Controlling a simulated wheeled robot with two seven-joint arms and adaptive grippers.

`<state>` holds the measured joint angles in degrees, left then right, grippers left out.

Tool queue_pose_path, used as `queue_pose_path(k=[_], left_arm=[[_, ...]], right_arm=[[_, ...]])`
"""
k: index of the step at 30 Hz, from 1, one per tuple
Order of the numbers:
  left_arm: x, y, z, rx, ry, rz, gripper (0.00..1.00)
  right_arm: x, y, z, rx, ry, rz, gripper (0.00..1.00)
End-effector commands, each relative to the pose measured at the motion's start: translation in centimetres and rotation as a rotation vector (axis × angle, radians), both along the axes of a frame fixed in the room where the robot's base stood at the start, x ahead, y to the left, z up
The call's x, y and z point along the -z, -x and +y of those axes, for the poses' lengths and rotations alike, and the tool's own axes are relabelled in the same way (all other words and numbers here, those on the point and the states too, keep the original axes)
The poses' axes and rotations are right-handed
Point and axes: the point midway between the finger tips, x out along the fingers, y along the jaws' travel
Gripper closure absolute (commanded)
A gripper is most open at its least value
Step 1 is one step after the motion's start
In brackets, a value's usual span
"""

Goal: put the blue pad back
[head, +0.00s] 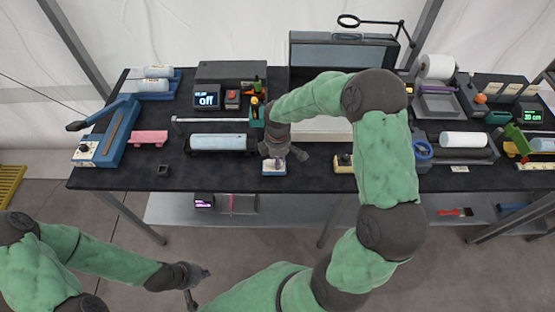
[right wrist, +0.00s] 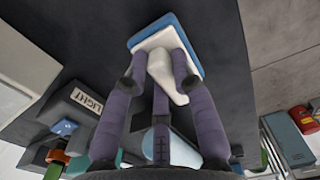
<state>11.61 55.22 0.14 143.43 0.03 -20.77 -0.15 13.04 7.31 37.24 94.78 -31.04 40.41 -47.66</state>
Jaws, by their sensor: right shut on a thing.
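The blue pad (head: 274,172) has a white top with a white grip, and it shows near the front edge of the dark table, left of centre. In the right wrist view the pad (right wrist: 200,60) has a blue rim around its white upper side. My right gripper (head: 284,157) is above it. Its purple fingers (right wrist: 165,78) are shut on the white grip. I cannot tell whether the pad touches the table. My left gripper (head: 200,284) is low in front of the table, with its fingers apart and empty.
A grey roller (head: 218,142) with a pale sleeve lies left of the pad. A pale block (head: 343,163) stands to its right. A block marked LIGHT (right wrist: 85,98) shows in the right wrist view. A small dark box (head: 163,170) stands at the left. The table front between them is clear.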

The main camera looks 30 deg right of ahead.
Motion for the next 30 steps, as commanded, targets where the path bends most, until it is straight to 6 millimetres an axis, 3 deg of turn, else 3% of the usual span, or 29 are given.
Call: queue_pose_path(k=[4, 5, 6, 7, 20, 30], left_arm=[[0.3, 0.0, 0.0, 0.000, 0.000, 0.000, 1.00], [0.2, 0.0, 0.0, 0.000, 0.000, 0.000, 1.00], [0.2, 0.0, 0.0, 0.000, 0.000, 0.000, 1.00], [0.2, 0.0, 0.0, 0.000, 0.000, 0.000, 1.00], [-0.2, 0.0, 0.0, 0.000, 0.000, 0.000, 1.00], [-1.4, 0.0, 0.0, 0.000, 0.000, 0.000, 1.00]], right_arm=[[0.4, 0.0, 0.0, 0.000, 0.000, 0.000, 1.00], [0.3, 0.0, 0.0, 0.000, 0.000, 0.000, 0.65], [0.3, 0.0, 0.0, 0.000, 0.000, 0.000, 0.54], [0.3, 0.0, 0.0, 0.000, 0.000, 0.000, 0.50], [-0.4, 0.0, 0.0, 0.000, 0.000, -0.001, 0.50], [-6.5, -0.1, 0.0, 0.001, 0.000, -0.004, 0.50]])
